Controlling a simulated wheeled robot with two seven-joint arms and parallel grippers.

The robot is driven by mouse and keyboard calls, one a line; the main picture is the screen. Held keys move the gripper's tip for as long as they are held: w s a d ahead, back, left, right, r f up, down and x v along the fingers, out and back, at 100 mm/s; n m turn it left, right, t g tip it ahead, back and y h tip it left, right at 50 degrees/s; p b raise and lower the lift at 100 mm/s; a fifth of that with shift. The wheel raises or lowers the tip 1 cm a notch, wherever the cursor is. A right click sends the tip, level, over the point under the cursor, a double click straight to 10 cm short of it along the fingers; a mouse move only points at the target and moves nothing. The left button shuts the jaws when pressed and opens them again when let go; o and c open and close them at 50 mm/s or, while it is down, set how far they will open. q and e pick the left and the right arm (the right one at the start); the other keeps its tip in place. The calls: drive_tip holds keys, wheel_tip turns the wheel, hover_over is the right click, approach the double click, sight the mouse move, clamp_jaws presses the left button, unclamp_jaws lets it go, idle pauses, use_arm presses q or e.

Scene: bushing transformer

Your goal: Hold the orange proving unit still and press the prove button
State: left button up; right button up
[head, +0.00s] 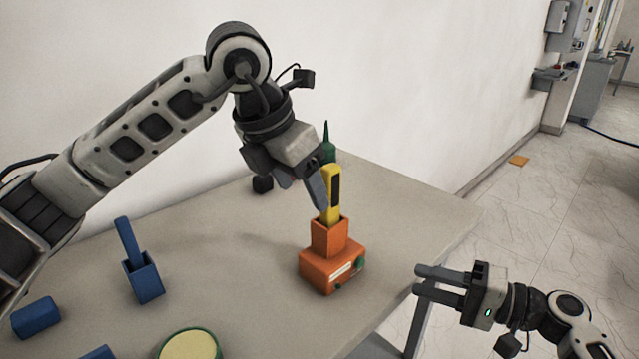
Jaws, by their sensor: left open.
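The orange proving unit (318,272) stands on the table near its right edge, with a pale label on its front. A green round button (360,264) shows on its right side; I cannot tell whether it is the prove button. A yellow tester with a dark strip (328,208) stands upright in the unit's orange holder (328,240). My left gripper (319,200) is open, with a finger close beside the tester's left side; contact cannot be told. My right gripper (417,280) is open and empty, right of the unit, past the table's edge.
A blue holder (148,282) with a blue piece in it, a blue block (36,318) and a round green-rimmed pad (190,346) are on the table's left and front. A green pointed thing (326,145) shows behind my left gripper. The wall runs along the back.

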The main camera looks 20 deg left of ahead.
sight(319, 225)
use_arm(q)
drive_tip(key=x, duration=1.2)
drive_tip(key=shift+s, duration=0.1)
drive_tip(key=c, duration=1.2)
drive_tip(key=shift+c, duration=0.3)
use_arm(e)
clamp_jaws()
use_arm(q)
drive_tip(key=shift+r, duration=0.1)
